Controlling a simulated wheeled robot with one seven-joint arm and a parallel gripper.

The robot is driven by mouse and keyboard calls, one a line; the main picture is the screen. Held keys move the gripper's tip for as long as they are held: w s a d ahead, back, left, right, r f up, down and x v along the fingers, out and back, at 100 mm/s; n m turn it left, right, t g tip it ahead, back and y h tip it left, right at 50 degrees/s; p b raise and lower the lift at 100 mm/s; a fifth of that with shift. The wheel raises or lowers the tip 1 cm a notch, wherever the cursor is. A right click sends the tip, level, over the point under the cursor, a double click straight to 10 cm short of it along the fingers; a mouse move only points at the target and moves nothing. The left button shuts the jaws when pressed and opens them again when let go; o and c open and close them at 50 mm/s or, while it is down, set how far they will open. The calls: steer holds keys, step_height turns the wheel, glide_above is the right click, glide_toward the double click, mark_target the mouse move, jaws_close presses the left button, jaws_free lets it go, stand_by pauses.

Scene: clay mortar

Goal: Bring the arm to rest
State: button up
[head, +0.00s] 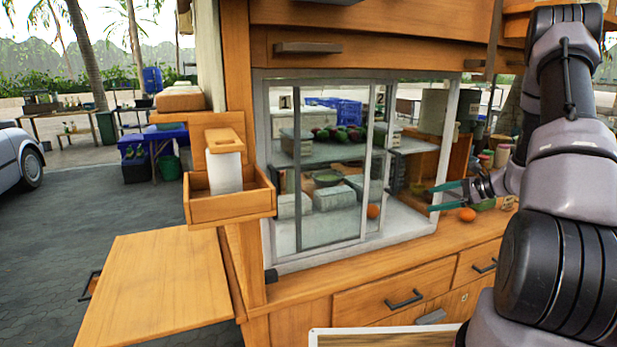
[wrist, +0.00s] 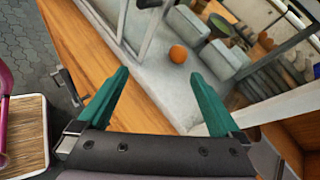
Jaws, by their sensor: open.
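My gripper (head: 436,197) is at the right of the head view, in front of the right end of the glass cabinet and above the wooden counter. Its two green fingers are spread apart with nothing between them. The wrist view also shows my gripper (wrist: 160,95) open. My arm comes in from the right edge of the head view and is bent. An orange round fruit (wrist: 178,54) lies beyond the fingertips on the cabinet's light floor. In the head view an orange fruit (head: 466,214) lies on the counter just right of my gripper.
The glass cabinet (head: 330,262) holds green produce and grey containers. Drawers with dark handles (head: 405,299) are below the counter. A wooden box (head: 230,207) and a fold-out wooden shelf (head: 155,290) stick out at left. A wood-topped board (wrist: 22,135) shows at lower left in the wrist view.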

steer(key=s+a+r+n+g+h, duration=0.2)
steer(key=s+a+r+n, duration=0.3)
steer(key=r, duration=0.5)
steer(key=s+a+r+n+g+h, duration=0.15)
steer(key=s+a+r+n, duration=0.25)
steer(key=s+a+r, duration=0.4)
steer(key=s+a+r+n+t+h, duration=0.1)
steer(key=s+r+n+t+h, duration=0.1)
steer(key=s+r, duration=0.4)
steer(key=s+a+r+n+t+h, duration=0.1)
steer(key=s+r+n, duration=0.4)
steer(key=s, duration=0.6)
steer(key=shift+r+n+t+h, duration=0.3)
steer(key=shift+r+t+h, duration=0.2)
steer(key=shift+h, duration=0.55)
